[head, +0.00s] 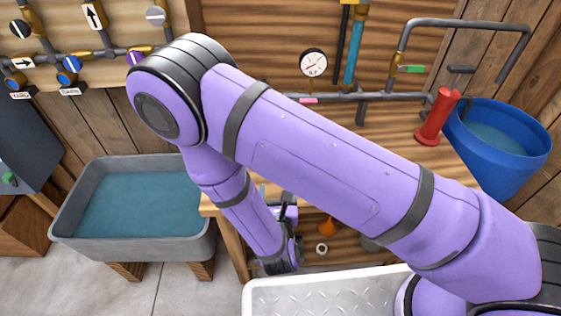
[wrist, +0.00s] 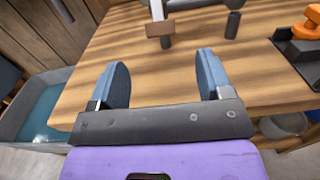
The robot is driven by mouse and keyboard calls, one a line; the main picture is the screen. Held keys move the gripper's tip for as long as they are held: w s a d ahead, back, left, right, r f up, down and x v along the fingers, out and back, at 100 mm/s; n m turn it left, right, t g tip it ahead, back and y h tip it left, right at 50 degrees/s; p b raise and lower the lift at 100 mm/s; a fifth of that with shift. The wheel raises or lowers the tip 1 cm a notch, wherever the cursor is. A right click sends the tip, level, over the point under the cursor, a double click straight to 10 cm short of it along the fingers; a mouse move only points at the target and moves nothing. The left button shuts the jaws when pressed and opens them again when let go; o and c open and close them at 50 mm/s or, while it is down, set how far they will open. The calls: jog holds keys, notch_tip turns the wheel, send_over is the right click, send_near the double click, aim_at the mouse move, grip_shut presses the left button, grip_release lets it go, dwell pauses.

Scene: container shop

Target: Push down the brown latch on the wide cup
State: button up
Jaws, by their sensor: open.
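My gripper (wrist: 162,57) is open and empty in the wrist view, with two blue fingers spread apart above the wooden table (wrist: 260,72). A brown block (wrist: 159,29) on a pale bar stands just beyond the gap between the fingertips, at the top of the view; it looks like the brown latch, apart from the fingers. The wide cup cannot be made out for certain; the top of the wrist view cuts off what the bar belongs to. In the head view my arm covers much of the table and most of my gripper.
An orange part on a black base (wrist: 296,52) stands at the table's right in the wrist view. The head view shows a grey water trough (head: 75,245) at left, a red cylinder (head: 437,118) and a blue tub (head: 520,165) at right, and pipes with a gauge (head: 313,63) behind.

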jog(key=w, duration=1)
jog(key=shift+w+d+f, duration=0.1)
jog(key=shift+w+d, duration=0.05)
jog(key=shift+w, duration=0.2)
jog(key=c, duration=0.9)
